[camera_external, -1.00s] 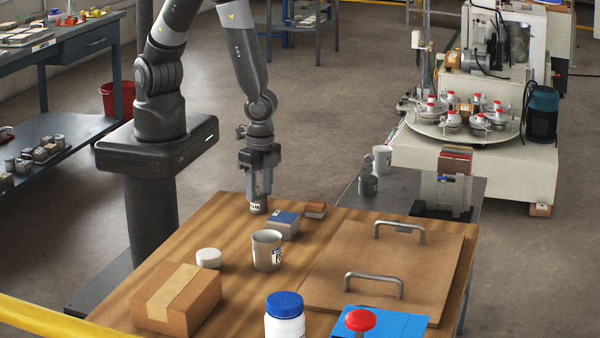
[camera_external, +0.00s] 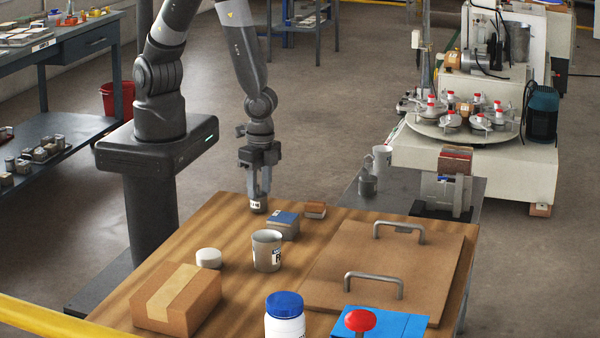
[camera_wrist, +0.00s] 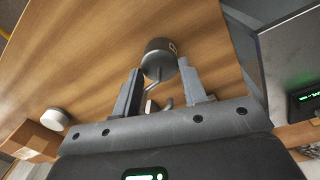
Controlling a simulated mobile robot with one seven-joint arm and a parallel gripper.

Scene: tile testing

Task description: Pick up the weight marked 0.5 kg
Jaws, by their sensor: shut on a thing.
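A small dark grey cylindrical weight (camera_external: 258,206) with a pale label stands at the far left part of the wooden table; the label is too small to read. The wrist view shows the weight (camera_wrist: 158,56) from above, with a thin metal hook at its top. My gripper (camera_external: 259,190) points down over it, its fingers on both sides of its upper part.
A white round puck (camera_external: 208,258), a cardboard box (camera_external: 176,300) and a blue-capped jar (camera_external: 285,318) stand nearer. A handled board (camera_external: 340,265) covers the right side.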

